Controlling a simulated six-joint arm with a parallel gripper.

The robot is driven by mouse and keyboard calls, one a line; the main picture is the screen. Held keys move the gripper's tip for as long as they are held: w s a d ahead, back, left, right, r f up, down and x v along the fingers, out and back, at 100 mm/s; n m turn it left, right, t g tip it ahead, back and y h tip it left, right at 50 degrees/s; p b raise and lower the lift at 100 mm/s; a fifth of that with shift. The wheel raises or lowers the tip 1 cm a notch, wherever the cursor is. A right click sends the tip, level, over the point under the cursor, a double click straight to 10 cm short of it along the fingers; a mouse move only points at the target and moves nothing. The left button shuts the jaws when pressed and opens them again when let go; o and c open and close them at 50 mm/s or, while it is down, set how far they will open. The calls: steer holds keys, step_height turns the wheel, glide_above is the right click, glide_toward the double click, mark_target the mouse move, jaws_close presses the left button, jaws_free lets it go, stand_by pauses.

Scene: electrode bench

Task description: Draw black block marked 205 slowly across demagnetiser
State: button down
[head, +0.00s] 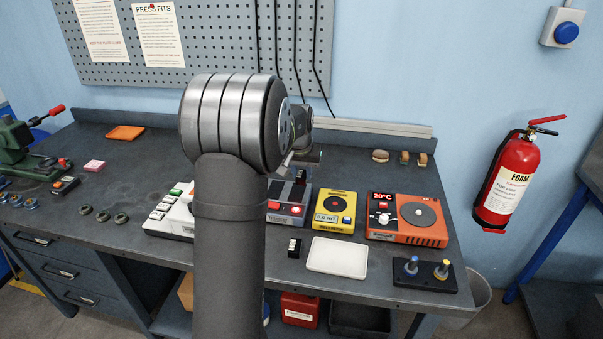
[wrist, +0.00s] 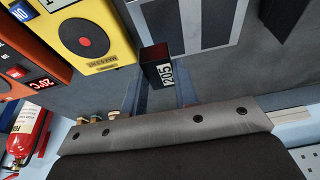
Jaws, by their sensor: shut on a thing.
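The black block marked 205 (wrist: 158,68) is held between the two fingers of my gripper (wrist: 160,92) in the wrist view. A dark red end face shows above its white number label. The grey unit with dark stripes (wrist: 205,22), which looks like the demagnetiser, is just beyond the block; I cannot tell whether they touch. In the head view a grey unit with a red button (head: 287,209) sits behind my arm, partly hidden. My gripper (head: 300,172) is above its back part, small and partly covered by my wrist.
A yellow meter (head: 335,207) and an orange hotplate unit (head: 407,215) stand to the right. A white tray (head: 338,257), a small black block with white marks (head: 294,248) and a peg stand (head: 425,276) are in front. A white button unit (head: 170,218) is left.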

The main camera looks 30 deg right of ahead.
steer(key=shift+r, duration=0.15)
steer(key=shift+r, duration=2.15)
